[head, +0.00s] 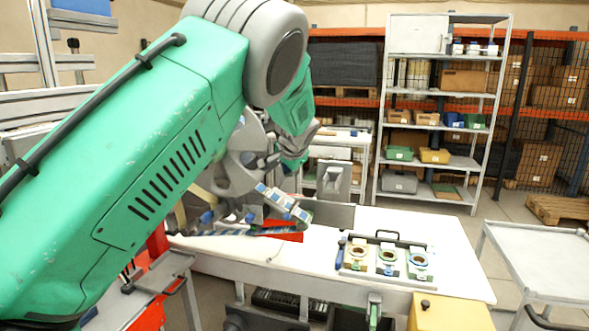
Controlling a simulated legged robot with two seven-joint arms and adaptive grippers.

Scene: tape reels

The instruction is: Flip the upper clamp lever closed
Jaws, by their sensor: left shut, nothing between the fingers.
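My left arm comes in from the left and fills much of the head view. Its left gripper (261,161) is small and partly hidden behind the arm; it is shut and empty, close in front of a grey round reel part (228,178) at the table's left end. Blue-and-white blocks (284,204) sit just below the gripper, with a red piece (284,236) under them. The upper clamp lever cannot be told apart here; the arm and the small parts obscure this area. Whether the gripper touches anything cannot be told. My right gripper is out of view.
A white table (320,262) holds a tray (343,268) with several round parts on its right half. The table between tray and reel area is mostly clear. A grey cart (540,262) stands at right, a yellow box (450,314) in front, and shelves (443,92) behind.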

